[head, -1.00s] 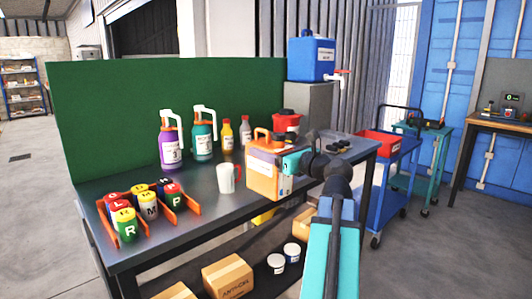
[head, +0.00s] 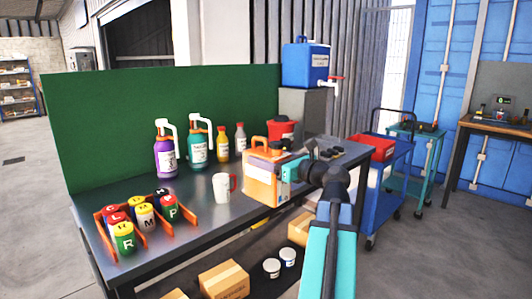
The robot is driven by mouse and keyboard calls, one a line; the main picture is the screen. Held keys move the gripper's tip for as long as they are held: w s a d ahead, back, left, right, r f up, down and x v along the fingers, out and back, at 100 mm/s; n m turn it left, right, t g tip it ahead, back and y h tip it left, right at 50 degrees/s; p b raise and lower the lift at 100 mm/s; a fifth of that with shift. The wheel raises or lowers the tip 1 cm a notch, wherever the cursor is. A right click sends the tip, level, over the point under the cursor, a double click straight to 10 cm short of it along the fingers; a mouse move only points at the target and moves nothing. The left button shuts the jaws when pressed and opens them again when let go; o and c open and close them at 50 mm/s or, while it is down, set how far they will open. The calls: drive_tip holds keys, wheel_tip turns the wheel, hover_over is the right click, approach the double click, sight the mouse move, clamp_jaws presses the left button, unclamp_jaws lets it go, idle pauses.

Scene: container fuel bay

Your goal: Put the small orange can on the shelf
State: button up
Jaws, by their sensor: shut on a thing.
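The small orange can (head: 259,186), boxy with an orange top handle and a pale label, is at the front edge of the dark workbench (head: 190,220). My gripper (head: 284,174) comes in from the right and is shut on the can's right side. The can looks upright; I cannot tell whether it rests on the bench or hangs just above it. The bench has a lower shelf (head: 262,290) with boxes and tubs. A shelving rack (head: 18,95) stands far off at the left.
A white mug with a red handle (head: 222,188) stands left of the can. Purple (head: 165,158) and teal (head: 198,152) pump bottles stand behind it. An orange rack (head: 128,248) holds several labelled bottles. A blue cart (head: 385,195) stands at the right.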

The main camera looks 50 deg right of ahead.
sight(274, 143)
drive_tip(key=shift+n+y, duration=0.4)
drive_tip(key=shift+y, duration=0.2)
drive_tip(key=shift+s+d+r+p, duration=0.3)
drive_tip(key=shift+r+p, duration=0.45)
drive_tip(key=shift+p, duration=1.1)
drive_tip(key=shift+s+d+r+p, duration=0.15)
drive_tip(key=shift+d+r+p, duration=0.4)
drive_tip(key=shift+p, duration=1.3)
drive_tip(key=shift+s+d+r+p, duration=0.2)
drive_tip(key=shift+r+p, duration=0.7)
drive_tip(key=shift+p, duration=0.95)
drive_tip(key=r+p, duration=0.1)
drive_tip(key=p, duration=0.2)
drive_tip(key=s+r+p, duration=0.1)
drive_tip(key=p, duration=0.2)
drive_tip(key=shift+d+r+y, duration=0.1)
drive_tip(key=shift+d+y, duration=0.2)
drive_tip(key=shift+d, duration=0.05)
drive_tip(key=shift+s+d+r+n+p, duration=0.15)
drive_tip(key=shift+n+p, duration=0.15)
drive_tip(key=shift+p, duration=0.4)
drive_tip(key=shift+s, duration=0.1)
